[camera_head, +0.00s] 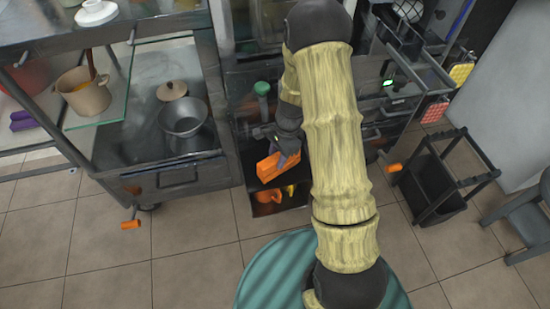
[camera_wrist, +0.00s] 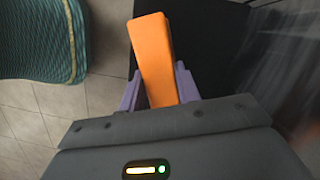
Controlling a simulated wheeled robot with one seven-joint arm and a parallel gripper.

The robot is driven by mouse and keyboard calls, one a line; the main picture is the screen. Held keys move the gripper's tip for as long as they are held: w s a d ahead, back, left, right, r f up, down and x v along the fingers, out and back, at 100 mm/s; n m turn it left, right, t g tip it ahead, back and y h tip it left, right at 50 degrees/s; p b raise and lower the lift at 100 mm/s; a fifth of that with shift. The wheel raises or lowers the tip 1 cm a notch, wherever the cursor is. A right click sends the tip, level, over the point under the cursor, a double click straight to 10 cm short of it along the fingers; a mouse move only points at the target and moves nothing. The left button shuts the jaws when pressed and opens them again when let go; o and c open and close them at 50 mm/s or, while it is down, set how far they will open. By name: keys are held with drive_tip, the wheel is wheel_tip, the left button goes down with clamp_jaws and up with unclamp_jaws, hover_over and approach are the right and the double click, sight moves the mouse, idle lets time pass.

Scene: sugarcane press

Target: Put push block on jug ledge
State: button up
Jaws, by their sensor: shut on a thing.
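The orange push block (camera_head: 270,167) is held by my gripper (camera_head: 284,157) in the head view, between the metal cart and my arm. In the wrist view the push block (camera_wrist: 154,60) sticks out lengthwise between the two purple fingers of my gripper (camera_wrist: 158,88), which are shut on its sides. It is over a dark surface in that view. I cannot make out the jug ledge for certain; a dark shelf (camera_head: 245,192) lies just below the block, partly hidden by the block and my arm.
An orange jug-like thing (camera_head: 267,200) and a small yellow thing (camera_head: 290,189) sit low in a dark compartment under the block. A green-topped item (camera_head: 262,89) stands behind. The metal cart (camera_head: 165,182) with a pot (camera_head: 183,120) is at left. A black rack (camera_head: 437,185) stands right.

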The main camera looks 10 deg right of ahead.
drive_tip(key=shift+s+d+f, duration=0.1)
drive_tip(key=shift+s+f, duration=0.1)
drive_tip(key=shift+s+a, duration=0.2)
drive_tip(key=shift+a, duration=0.25)
drive_tip(key=shift+f, duration=0.1)
drive_tip(key=o, duration=1)
drive_tip(key=shift+d, duration=0.1)
drive_tip(key=shift+w+d+r, duration=0.1)
drive_tip(key=shift+w+r, duration=0.05)
drive_tip(key=shift+r, duration=0.45)
drive_tip(key=p+v, duration=0.4)
drive_tip(key=v, duration=0.7)
